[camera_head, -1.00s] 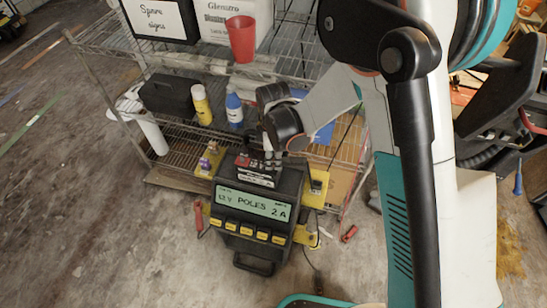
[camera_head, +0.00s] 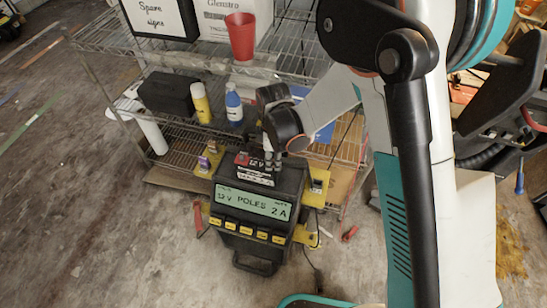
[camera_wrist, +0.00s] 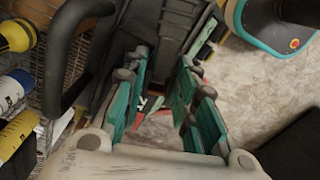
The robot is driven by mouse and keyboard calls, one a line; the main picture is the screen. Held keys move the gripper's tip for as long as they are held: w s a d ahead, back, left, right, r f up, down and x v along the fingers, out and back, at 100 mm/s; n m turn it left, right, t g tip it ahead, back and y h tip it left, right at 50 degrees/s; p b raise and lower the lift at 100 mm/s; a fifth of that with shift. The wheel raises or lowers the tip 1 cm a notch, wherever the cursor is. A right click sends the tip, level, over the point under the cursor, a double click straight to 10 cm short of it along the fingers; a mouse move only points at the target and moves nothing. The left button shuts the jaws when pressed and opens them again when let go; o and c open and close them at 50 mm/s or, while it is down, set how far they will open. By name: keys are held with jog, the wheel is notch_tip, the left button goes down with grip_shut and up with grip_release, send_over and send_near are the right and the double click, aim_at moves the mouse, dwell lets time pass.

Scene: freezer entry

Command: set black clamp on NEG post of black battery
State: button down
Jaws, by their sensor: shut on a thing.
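The black battery (camera_head: 258,179), with a white label and a red part at its top left, shows behind a display panel reading "12 V POLES 2 A" (camera_head: 252,204). My gripper (camera_head: 271,162) is over the battery's top, just right of the red part. The wrist view shows its teal-padded fingers (camera_wrist: 160,100) apart around a small, dark, unclear thing. It is shut on what seems to be the black clamp, mostly hidden by the fingers. The NEG post is hidden under the gripper, so contact cannot be told.
A wire shelf (camera_head: 180,60) stands behind, with a yellow bottle (camera_head: 201,104), a blue bottle (camera_head: 234,105) and a red cup (camera_head: 240,36). A red clamp-like piece (camera_head: 349,234) lies on the floor at right. Open floor is at left.

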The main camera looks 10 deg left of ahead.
jog(key=shift+f+b, duration=0.6)
jog(key=shift+f, duration=0.1)
jog(key=c, duration=1.2)
grip_release()
notch_tip(320, 180, up, 12)
